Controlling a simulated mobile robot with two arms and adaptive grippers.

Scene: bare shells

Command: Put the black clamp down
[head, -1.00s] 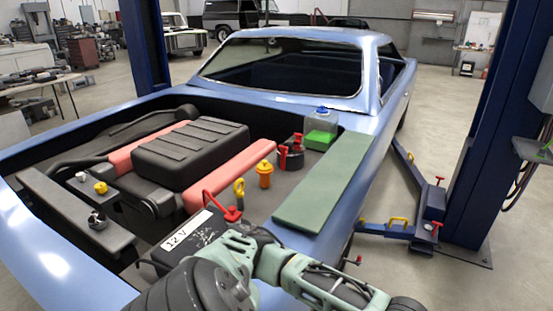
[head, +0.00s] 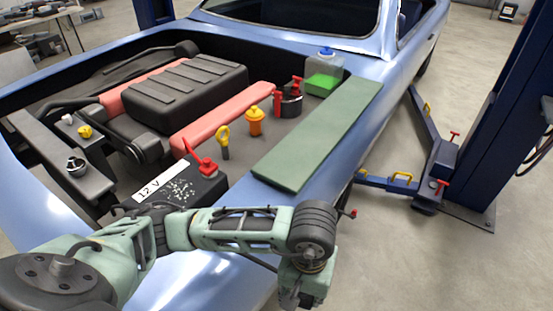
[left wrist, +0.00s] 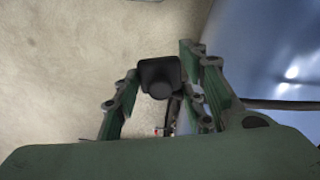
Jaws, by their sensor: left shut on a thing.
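My left gripper (head: 303,290) is at the bottom of the head view, just outside the blue car's near fender, with its fingertips cut off or hidden there. In the left wrist view, its green fingers (left wrist: 160,90) are shut around a small dark block, which I take to be the black clamp (left wrist: 160,74). The clamp is held with concrete floor behind it and the blue body to its right. The clamp cannot be made out in the head view. The 12 V battery (head: 178,188) with a red clamp (head: 207,166) on it sits behind my arm.
A green mat (head: 318,135) lies clear along the fender. A yellow dipstick ring (head: 223,140), an orange cap (head: 255,122), a red and black part (head: 289,98) and a green-fluid bottle (head: 323,76) stand nearby. A blue lift arm (head: 430,165) and post are at the right.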

